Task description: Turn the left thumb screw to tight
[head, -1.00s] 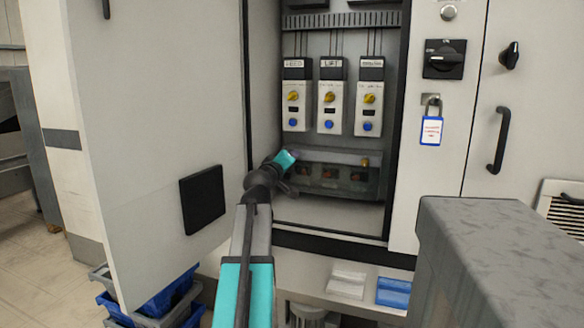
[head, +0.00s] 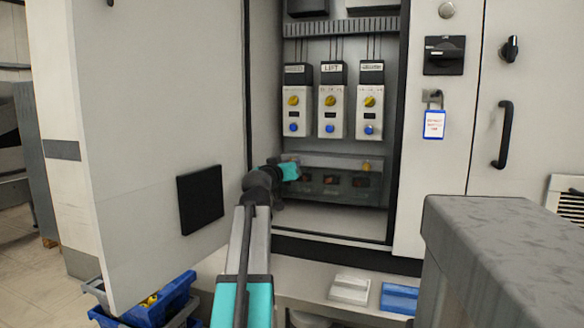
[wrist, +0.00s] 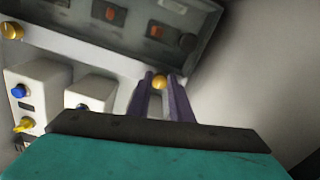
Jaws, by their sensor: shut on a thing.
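The left thumb screw (wrist: 160,82) is a small brass-yellow round head on the pale upper strip of the dark see-through cover (wrist: 135,25). In the wrist view it sits between the tips of my gripper's purple fingers (wrist: 161,84), which are shut on it. In the head view my gripper (head: 297,170) is at the cover's upper left and hides this screw. The right thumb screw (head: 366,165) shows at the cover's upper right; it also shows in the wrist view (wrist: 12,30). I cannot tell how far the left screw is turned.
Several modules with yellow and blue knobs (head: 331,110) hang above the cover (head: 335,182). The open cabinet door (head: 150,130) stands close to the left of my arm. A grey block (head: 500,240) is at front right. Blue crates (head: 165,300) lie at lower left.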

